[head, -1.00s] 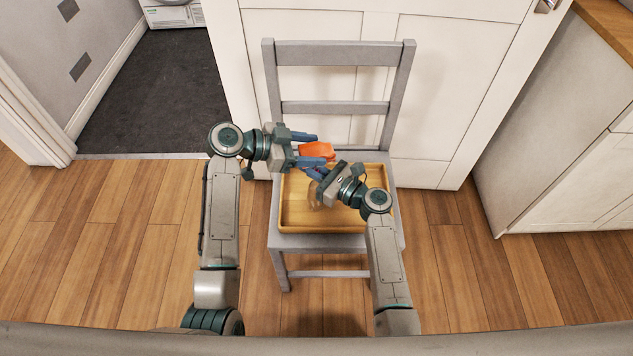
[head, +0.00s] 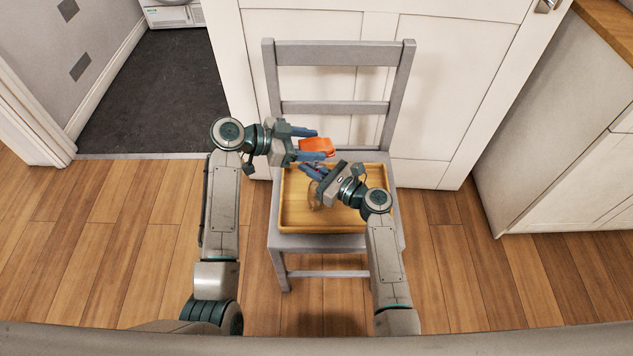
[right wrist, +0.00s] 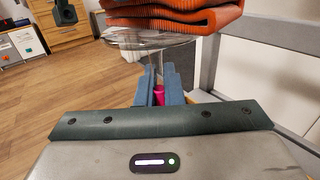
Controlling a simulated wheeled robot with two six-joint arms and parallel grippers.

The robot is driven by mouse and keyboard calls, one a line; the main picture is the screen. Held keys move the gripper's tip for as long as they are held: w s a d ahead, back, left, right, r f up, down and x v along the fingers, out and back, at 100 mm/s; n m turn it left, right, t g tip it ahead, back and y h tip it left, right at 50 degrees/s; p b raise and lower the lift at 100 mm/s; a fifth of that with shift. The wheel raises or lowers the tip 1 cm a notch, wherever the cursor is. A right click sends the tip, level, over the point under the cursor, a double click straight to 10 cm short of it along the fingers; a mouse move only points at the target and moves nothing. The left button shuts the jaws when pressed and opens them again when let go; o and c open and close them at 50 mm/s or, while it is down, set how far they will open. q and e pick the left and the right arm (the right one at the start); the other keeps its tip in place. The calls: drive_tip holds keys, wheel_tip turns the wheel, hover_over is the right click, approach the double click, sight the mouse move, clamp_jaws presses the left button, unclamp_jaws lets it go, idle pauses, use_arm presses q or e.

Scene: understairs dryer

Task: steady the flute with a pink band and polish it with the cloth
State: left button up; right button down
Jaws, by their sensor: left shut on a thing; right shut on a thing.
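The flute with a pink band shows in the right wrist view as a clear glass disc or rim (right wrist: 150,42) on a thin stem. The pink band (right wrist: 158,96) is low between my right fingers. My right gripper (right wrist: 157,80) is shut on the flute; in the head view this gripper (head: 311,171) is above the tray. The folded orange cloth (head: 317,147) is held in my left gripper (head: 322,144), which is shut on it. In the right wrist view the cloth (right wrist: 178,18) lies just over the glass; I cannot tell whether they touch.
A wooden tray (head: 293,219) sits on the seat of a grey chair (head: 287,241). A faint clear shape (head: 315,196) shows over the tray beside my right gripper. A white door (head: 430,120) stands behind the chair, and a cabinet (head: 560,150) at right. Wooden floor is open at left.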

use_arm(q)
drive_tip(key=shift+s+f, duration=0.1)
drive_tip(key=shift+s, duration=1.45)
drive_tip(key=shift+w, duration=1.65)
drive_tip(key=shift+s+r, duration=0.2)
drive_tip(key=shift+s, duration=1.45)
drive_tip(key=shift+w+f, duration=0.1)
drive_tip(key=shift+w, duration=1.6)
drive_tip(key=shift+r, duration=2.55)
drive_tip(key=shift+f, duration=1.55)
